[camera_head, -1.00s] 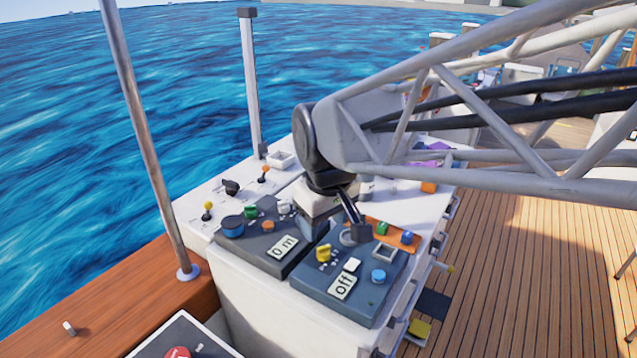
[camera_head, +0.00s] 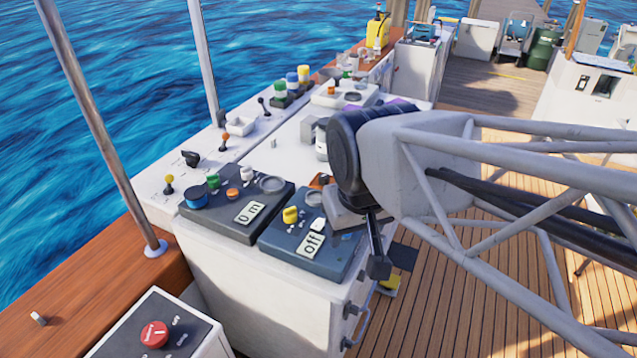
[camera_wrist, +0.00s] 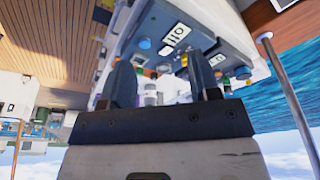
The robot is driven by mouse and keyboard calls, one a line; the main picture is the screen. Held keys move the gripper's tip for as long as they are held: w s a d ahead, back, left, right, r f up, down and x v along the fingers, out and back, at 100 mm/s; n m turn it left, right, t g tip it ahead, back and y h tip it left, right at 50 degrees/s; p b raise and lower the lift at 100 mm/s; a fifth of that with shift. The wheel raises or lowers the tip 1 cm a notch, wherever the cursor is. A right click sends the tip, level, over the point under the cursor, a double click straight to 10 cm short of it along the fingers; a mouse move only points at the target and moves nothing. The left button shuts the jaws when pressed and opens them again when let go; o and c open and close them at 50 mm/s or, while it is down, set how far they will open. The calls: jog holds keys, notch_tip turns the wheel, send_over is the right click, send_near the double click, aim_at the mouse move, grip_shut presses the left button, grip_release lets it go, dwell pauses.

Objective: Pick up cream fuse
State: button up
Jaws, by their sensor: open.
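I cannot tell for certain which piece is the cream fuse. A small pale piece (camera_head: 317,224) sits on the dark "off" panel (camera_head: 284,243), and a pale round piece (camera_head: 246,174) sits on the dark panel to its left (camera_head: 219,228). My gripper (camera_head: 376,255) points down at the right edge of the "off" panel and hides part of that side. In the wrist view the fingers (camera_wrist: 160,65) are apart with nothing held between them. The "off" panel shows beyond the fingertips there, upside down, with a small pale cylinder (camera_wrist: 150,95) in the gap.
The white console (camera_head: 260,285) carries both panels, with yellow, blue, green and orange knobs. Levers line its left side. A box with a red knob (camera_head: 154,334) stands lower left. Metal posts (camera_head: 100,130) rise beside the console. Wooden deck (camera_head: 440,310) lies open at the right.

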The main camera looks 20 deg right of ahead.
jog(key=shift+o, duration=0.5)
jog(key=shift+w, duration=0.1)
jog(key=w+d+r+m, duration=0.1)
jog(key=w+d+m, duration=0.25)
jog(key=w, duration=0.55)
jog(key=w+d+m, duration=0.3)
jog(key=w+m, duration=0.2)
jog(key=w, duration=0.5)
jog(key=w+d+r+m, duration=0.1)
jog(key=w+d+m, duration=0.25)
jog(key=w, duration=0.55)
jog(key=w+d+f+m, duration=0.4)
jog(key=w+d+f, duration=0.1)
jog(key=w, duration=0.3)
jog(key=w+d+f+m+g+y, duration=0.1)
jog(key=w+d+f+m, duration=0.3)
jog(key=w+d+f, duration=0.2)
jog(key=w+d+f+m, duration=0.5)
jog(key=w+d+f, duration=0.1)
jog(key=w, duration=0.5)
jog(key=shift+d+g, duration=0.3)
jog(key=shift+d, duration=0.15)
